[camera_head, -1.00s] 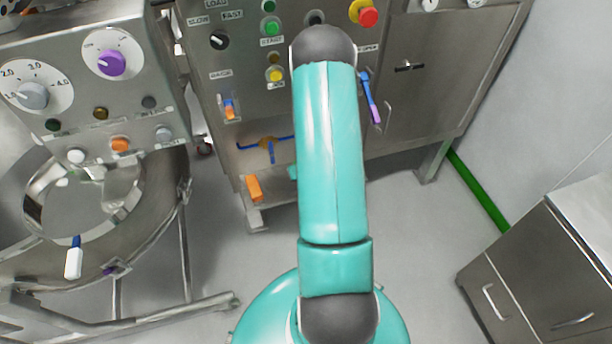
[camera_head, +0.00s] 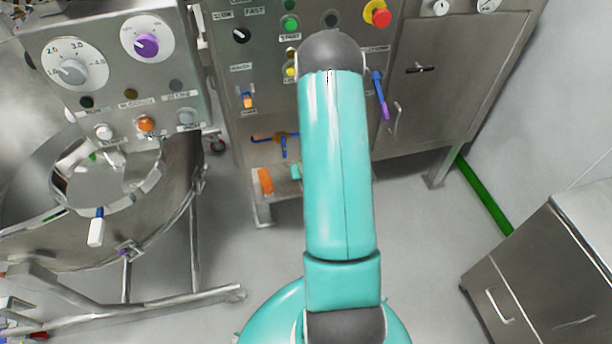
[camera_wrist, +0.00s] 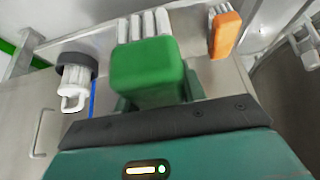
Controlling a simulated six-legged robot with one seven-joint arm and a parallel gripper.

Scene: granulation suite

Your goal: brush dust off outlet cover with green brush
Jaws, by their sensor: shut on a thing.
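The green brush (camera_wrist: 148,66), a green block with several white bristle tufts at its far end, is in the wrist view. My gripper (camera_wrist: 154,88) is shut on it, with dark green fingers at its sides. The bristles point away from me over a grey metal surface; I cannot tell whether they touch it. In the head view my arm hides the brush and most of my gripper. I cannot identify the outlet cover or any dust for sure.
An orange brush (camera_wrist: 226,35) lies right of the green one; its orange block (camera_head: 265,180) also shows in the head view. A white fitting with a dark cap (camera_wrist: 76,80) is at left.

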